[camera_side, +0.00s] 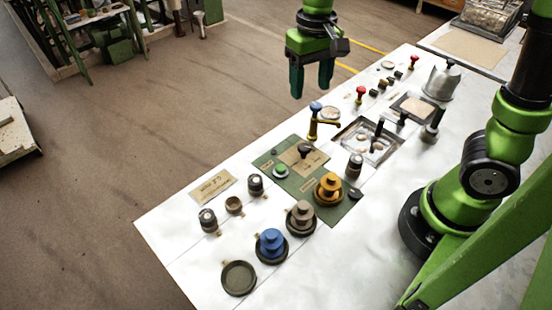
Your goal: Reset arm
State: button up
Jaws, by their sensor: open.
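My gripper (312,80) hangs above the far edge of the white table, fingers pointing down. It is open and nothing shows between its fingers. It is apart from everything on the table. Below it stand a blue-topped brass tap (319,122) and a metal basin (367,141) with pale pieces in it. A yellow spool (328,188) sits on the green mat (343,211). A grey-brown spool (301,216) and a blue spool (271,243) stand on dark round bases in the front row. An empty dark round dish (238,278) lies nearest the front.
Several dark knobs and cups, such as one knob (208,219), stand at the left. Two red-topped handles (360,93) and a silver kettle (441,80) stand toward the back right. The white table (170,232) is bare at its left corner. The air around my gripper is clear.

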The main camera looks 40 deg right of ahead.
jog(key=s+d+r+t+y, duration=0.1)
jog(key=s+r+t, duration=0.1)
jog(key=s, duration=0.3)
jog(key=s+r+m+t+y, duration=0.1)
jog(key=s+r+t, duration=0.2)
jog(key=s+t, duration=0.2)
jog(key=shift+s+d, duration=0.2)
jog(key=shift+d, duration=0.15)
dwell(0.7)
